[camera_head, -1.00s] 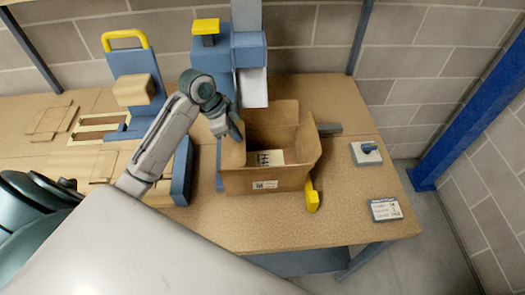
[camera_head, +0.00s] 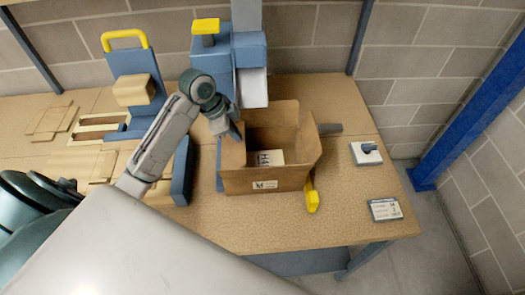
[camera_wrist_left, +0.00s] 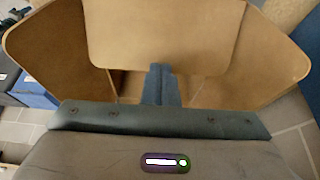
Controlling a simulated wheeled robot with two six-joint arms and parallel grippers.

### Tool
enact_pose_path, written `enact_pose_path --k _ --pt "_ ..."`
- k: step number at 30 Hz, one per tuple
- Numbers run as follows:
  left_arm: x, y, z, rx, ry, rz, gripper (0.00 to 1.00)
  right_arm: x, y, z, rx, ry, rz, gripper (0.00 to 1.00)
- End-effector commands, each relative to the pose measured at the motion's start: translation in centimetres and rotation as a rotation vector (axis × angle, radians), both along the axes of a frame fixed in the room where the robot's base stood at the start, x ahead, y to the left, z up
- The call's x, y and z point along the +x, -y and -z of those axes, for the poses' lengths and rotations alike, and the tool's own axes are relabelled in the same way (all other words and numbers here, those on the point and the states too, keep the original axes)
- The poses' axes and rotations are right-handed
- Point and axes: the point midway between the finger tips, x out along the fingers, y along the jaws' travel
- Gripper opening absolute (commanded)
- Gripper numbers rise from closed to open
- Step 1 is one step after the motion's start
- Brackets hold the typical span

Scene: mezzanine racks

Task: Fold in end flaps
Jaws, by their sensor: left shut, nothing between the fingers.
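An open brown cardboard box (camera_head: 265,180) stands on the workbench, with a printed white item (camera_head: 265,158) inside and a label on its front. Its left end flap (camera_head: 233,152) and right end flap (camera_head: 310,145) stand up and lean outward. My left gripper (camera_head: 236,130) is at the box's left end, by the top of the left flap. In the left wrist view the shut, empty fingers (camera_wrist_left: 160,84) point at a cardboard flap (camera_wrist_left: 165,35), with other panels spreading to both sides. I cannot tell whether the fingers touch the flap. My right gripper is not in view.
A blue-grey machine column (camera_head: 250,60) stands behind the box. A yellow handle (camera_head: 312,197) sits at its front right corner. A white switch block (camera_head: 366,152) and a label plate (camera_head: 385,209) lie to the right. Flat cardboard pieces (camera_head: 52,120) lie at left. The bench front is clear.

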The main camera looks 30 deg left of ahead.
Motion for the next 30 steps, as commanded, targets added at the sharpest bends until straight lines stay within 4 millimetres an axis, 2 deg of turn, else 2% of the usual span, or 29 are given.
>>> enact_pose_path --k 30 --pt "0.0 0.0 2.6 0.000 -0.001 0.000 0.00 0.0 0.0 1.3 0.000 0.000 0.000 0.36"
